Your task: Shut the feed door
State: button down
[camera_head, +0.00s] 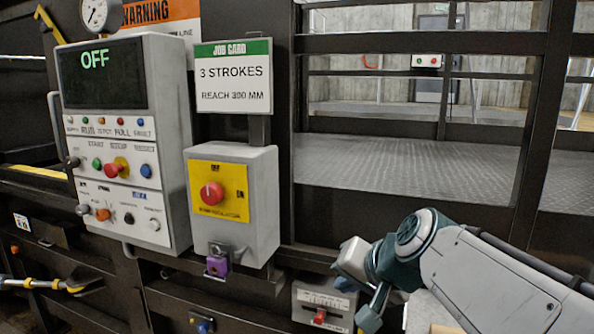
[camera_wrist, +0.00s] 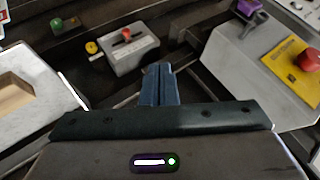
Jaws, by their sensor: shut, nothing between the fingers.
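A dark barred frame (camera_head: 420,43) stands at the right of the head view, with a wide opening and a grey tread-plate floor (camera_head: 400,165) behind it. I cannot tell for certain whether any part of it is the feed door. My gripper (camera_wrist: 158,72) is shut and empty in the wrist view, its blue-grey fingers together. It points toward a small grey box with a red lever (camera_wrist: 133,57), apart from it as far as I can see. That box also shows low in the head view (camera_head: 325,299), where my arm hides the fingertips.
A control panel (camera_head: 120,140) at left reads OFF. Right of it is an isolator box (camera_head: 232,165) with a red knob and a purple padlock (camera_head: 217,265) below. A job card (camera_head: 234,75) hangs above. A yellow-handled lever (camera_head: 50,284) sits low left.

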jog(key=w+r+m+t+y+b, duration=0.3)
jog(key=w+r+m+t+b, duration=0.5)
jog(key=w+r, duration=0.85)
jog(key=s+a+p+x, duration=0.1)
jog(key=p+x, duration=0.3)
jog(key=x, duration=0.9)
jog(key=shift+a+m+t+p, duration=0.3)
jog(key=shift+a+m+p, duration=0.1)
jog(key=shift+a, duration=0.15)
jog(key=shift+w, duration=0.15)
